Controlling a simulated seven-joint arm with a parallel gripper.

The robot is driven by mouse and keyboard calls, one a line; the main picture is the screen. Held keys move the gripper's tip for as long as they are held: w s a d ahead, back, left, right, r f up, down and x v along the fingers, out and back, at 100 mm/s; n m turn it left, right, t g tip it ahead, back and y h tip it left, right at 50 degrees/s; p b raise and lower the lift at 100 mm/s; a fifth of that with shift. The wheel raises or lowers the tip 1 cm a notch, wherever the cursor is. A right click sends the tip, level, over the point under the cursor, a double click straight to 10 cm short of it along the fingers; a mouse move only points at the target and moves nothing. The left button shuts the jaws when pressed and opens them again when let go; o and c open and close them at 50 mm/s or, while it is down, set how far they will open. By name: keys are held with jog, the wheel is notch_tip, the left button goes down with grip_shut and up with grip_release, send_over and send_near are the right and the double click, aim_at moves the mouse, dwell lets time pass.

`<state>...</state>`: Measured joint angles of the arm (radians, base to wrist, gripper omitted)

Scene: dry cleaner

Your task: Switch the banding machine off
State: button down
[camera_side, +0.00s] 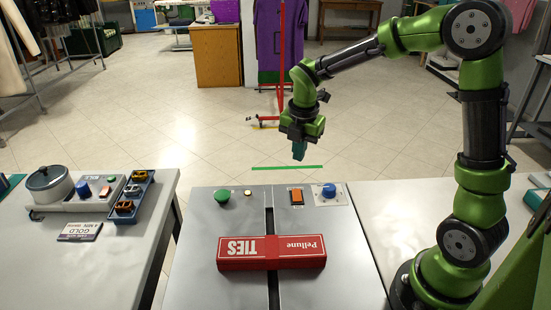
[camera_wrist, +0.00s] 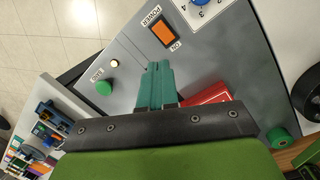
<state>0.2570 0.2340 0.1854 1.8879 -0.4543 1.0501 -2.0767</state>
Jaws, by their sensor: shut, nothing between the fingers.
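The banding machine (camera_side: 200,280) is a grey-topped bench unit with a dark slot down its middle. Its orange rocker power switch (camera_side: 296,197) sits at the far edge, and also shows in the wrist view (camera_wrist: 163,34) between the labels POWER and ON. A green button (camera_side: 222,195), a small yellowish lamp (camera_side: 247,193) and a blue dial (camera_side: 329,191) share that edge. My gripper (camera_side: 299,157) is shut and empty, apart from the panel and above its far edge near the switch. In the wrist view its teal fingertips (camera_wrist: 158,68) point toward the switch.
A red box of ties (camera_side: 271,252) lies across the slot on the machine. The left table (camera_side: 150,190) holds a pot, a small control unit (camera_side: 95,202) and a blue tray (camera_side: 130,211). The air above the switch is otherwise clear.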

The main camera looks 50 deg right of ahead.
jog(key=w+n, duration=0.1)
jog(key=n, duration=0.5)
send_near(294, 189)
jog(key=f, duration=0.6)
jog(key=shift+w+d, duration=0.25)
jog(key=shift+w, duration=0.15)
jog(key=shift+d+f, duration=0.1)
jog(key=shift+f, duration=0.3)
